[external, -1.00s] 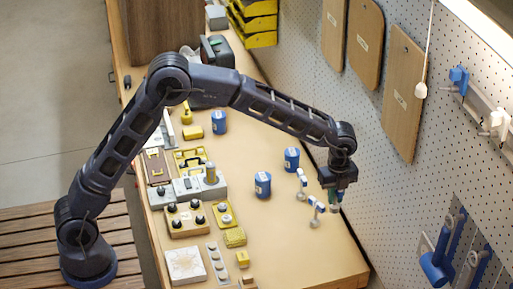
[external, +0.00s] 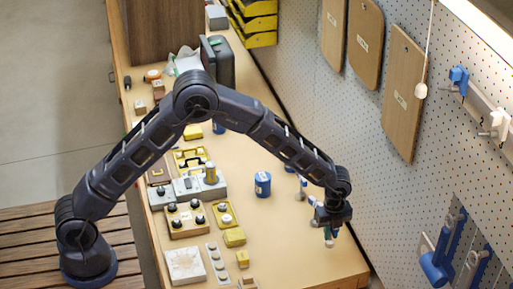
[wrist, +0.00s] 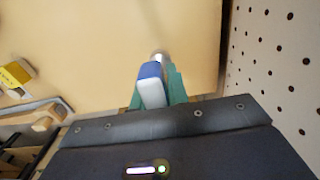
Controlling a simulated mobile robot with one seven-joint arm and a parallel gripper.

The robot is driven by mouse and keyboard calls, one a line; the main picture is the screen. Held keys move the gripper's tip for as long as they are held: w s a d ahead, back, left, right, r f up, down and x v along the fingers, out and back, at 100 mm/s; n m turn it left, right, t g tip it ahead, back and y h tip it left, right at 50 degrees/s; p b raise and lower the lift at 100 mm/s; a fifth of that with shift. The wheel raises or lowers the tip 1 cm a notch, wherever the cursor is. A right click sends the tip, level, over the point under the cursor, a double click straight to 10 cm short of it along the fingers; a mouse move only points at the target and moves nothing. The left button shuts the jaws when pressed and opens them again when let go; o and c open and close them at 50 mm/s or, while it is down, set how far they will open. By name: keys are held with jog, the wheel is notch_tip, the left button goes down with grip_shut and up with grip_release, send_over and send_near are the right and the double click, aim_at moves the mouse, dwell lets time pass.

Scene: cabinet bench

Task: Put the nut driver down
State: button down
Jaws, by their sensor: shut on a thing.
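The nut driver (wrist: 151,88) has a blue and white handle and a round metal end. In the wrist view it sits between the teal fingers of my gripper (wrist: 156,84), which is shut on it. In the external view my gripper (external: 328,236) points down over the near right part of the bench top, near the pegboard side. Only a small part of the driver shows there. I cannot tell whether its metal end touches the bench top (wrist: 100,60).
A blue can (external: 263,184) stands to the left. Yellow blocks (external: 235,237) and a knobbed wooden board (external: 188,220) lie farther left. The pegboard (wrist: 280,60) rises close on the right.

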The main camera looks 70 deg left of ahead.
aim_at(330, 240)
jog(key=shift+f, duration=1.8)
jog(key=c, duration=1.4)
grip_release()
jog(key=shift+f, duration=0.1)
jog(key=shift+o, duration=0.2)
